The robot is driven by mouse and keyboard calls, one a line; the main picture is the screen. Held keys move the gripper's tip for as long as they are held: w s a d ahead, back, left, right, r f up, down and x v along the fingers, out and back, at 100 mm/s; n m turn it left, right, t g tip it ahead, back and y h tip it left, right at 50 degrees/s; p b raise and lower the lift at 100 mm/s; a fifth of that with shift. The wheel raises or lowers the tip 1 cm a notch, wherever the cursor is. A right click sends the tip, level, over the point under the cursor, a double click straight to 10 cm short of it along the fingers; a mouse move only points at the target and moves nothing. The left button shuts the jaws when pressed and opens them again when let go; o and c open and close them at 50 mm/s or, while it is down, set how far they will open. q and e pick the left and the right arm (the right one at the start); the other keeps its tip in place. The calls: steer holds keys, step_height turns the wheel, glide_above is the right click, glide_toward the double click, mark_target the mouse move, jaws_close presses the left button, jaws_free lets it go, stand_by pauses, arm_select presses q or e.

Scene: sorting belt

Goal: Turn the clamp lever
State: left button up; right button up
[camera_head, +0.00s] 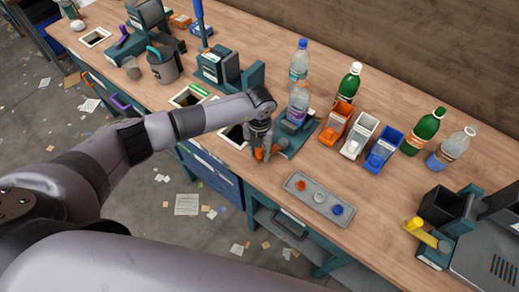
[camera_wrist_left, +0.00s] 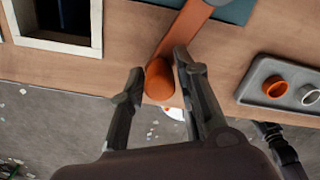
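The clamp lever is an orange arm (camera_wrist_left: 186,28) ending in a rounded orange knob (camera_wrist_left: 160,80) at the bench's front edge, in the left wrist view. In the head view its orange parts (camera_head: 275,148) show beside my left gripper (camera_head: 260,156), at the teal clamp base (camera_head: 298,139). A clear bottle (camera_head: 298,103) with a purple-blue band stands upright on this base. In the left wrist view, my left gripper's fingers (camera_wrist_left: 158,64) stand on both sides of the knob, very close to it. I cannot tell whether they touch or grip it.
A grey tray (camera_head: 333,214) with orange, white and blue caps lies right of my left gripper. Orange, white and blue bins (camera_head: 359,136) and several bottles stand behind. A white-framed dark opening (camera_wrist_left: 95,30) is to the left.

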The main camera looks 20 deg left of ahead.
arm_select(q)
jaws_close()
arm_select(e)
steer(key=shift+f, duration=0.1)
stand_by(0.5)
